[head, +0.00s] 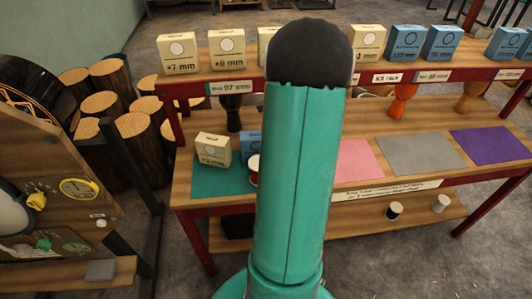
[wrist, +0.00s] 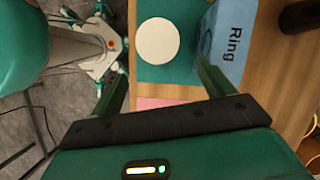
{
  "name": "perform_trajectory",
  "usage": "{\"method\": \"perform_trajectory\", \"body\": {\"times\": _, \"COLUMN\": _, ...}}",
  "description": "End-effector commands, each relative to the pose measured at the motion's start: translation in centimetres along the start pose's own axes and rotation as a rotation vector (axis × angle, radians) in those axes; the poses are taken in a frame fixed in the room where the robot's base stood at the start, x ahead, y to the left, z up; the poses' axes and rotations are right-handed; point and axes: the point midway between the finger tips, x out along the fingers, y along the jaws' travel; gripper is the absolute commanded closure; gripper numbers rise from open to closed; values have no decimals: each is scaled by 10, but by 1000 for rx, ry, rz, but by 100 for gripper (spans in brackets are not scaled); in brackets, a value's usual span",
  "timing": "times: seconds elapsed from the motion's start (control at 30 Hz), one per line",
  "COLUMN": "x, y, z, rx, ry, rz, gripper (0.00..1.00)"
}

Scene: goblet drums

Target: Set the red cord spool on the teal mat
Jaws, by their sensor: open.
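The red cord spool (head: 254,170) shows in the head view as a sliver of white top and red side, mostly hidden behind my arm. In the wrist view a round white spool top (wrist: 158,40) appears over the teal mat (wrist: 180,72), apparently standing upright on it. The teal mat also shows in the head view (head: 212,184) at the left end of the table. My gripper (wrist: 154,75) is open and empty, its two fingers spread just short of the spool and apart from it. In the head view the gripper is hidden behind my arm.
A blue box (wrist: 232,30) marked "Ring" stands close to the spool and the right finger. A cream box (head: 213,149) stands at the back of the teal mat. Pink (head: 357,160), grey (head: 420,154) and purple (head: 490,145) mats lie bare to the right. A raised shelf with boxes runs behind.

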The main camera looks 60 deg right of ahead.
Motion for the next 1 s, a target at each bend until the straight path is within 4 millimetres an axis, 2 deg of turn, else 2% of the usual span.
{"method": "perform_trajectory", "body": {"times": 0.23, "x": -4, "y": 0, "z": 1, "rx": -4, "ry": 0, "rz": 1, "gripper": 19}}
{"method": "perform_trajectory", "body": {"times": 0.37, "x": -9, "y": -2, "z": 24, "rx": -81, "ry": 22, "rz": 2, "gripper": 19}}
{"method": "perform_trajectory", "body": {"times": 0.47, "x": -17, "y": -2, "z": 66, "rx": -235, "ry": 66, "rz": 6, "gripper": 19}}
{"method": "perform_trajectory", "body": {"times": 0.6, "x": -29, "y": 10, "z": 145, "rx": -541, "ry": 144, "rz": 12, "gripper": 19}}
{"method": "perform_trajectory", "body": {"times": 0.67, "x": -33, "y": 20, "z": 177, "rx": -678, "ry": 176, "rz": 12, "gripper": 19}}
{"method": "perform_trajectory", "body": {"times": 0.8, "x": -41, "y": 51, "z": 243, "rx": -993, "ry": 247, "rz": 10, "gripper": 19}}
{"method": "perform_trajectory", "body": {"times": 1.0, "x": -47, "y": 109, "z": 316, "rx": -1439, "ry": 339, "rz": -12, "gripper": 19}}
